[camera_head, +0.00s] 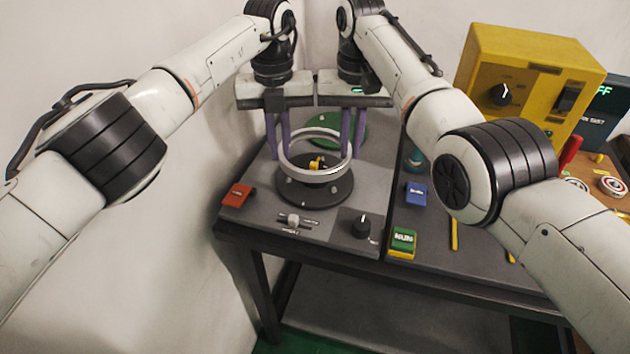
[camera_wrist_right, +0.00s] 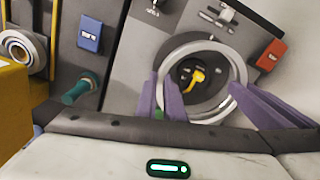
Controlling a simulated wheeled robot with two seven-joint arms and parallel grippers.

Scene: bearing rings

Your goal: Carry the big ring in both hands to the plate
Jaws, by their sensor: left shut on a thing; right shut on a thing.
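The big ring (camera_head: 298,173) is a pale metallic hoop, held over the dark round plate (camera_head: 335,194) with a yellow piece at the plate's middle. My left gripper (camera_head: 278,138) is shut on the ring's left side. My right gripper (camera_head: 353,135) is shut on its right side. In the right wrist view the ring (camera_wrist_right: 240,75) surrounds the yellow piece (camera_wrist_right: 195,78) as seen from above. There my right gripper (camera_wrist_right: 159,95) is at the ring's left edge. The gap between ring and plate is hard to judge.
A green disc (camera_head: 345,126) lies behind the ring. A red box (camera_head: 237,195), a slider (camera_head: 292,220) and a black knob (camera_head: 361,225) stand around the plate. Blue (camera_head: 416,194) and green-yellow (camera_head: 403,241) boxes are to the right. A yellow machine (camera_head: 520,80) stands at the back right.

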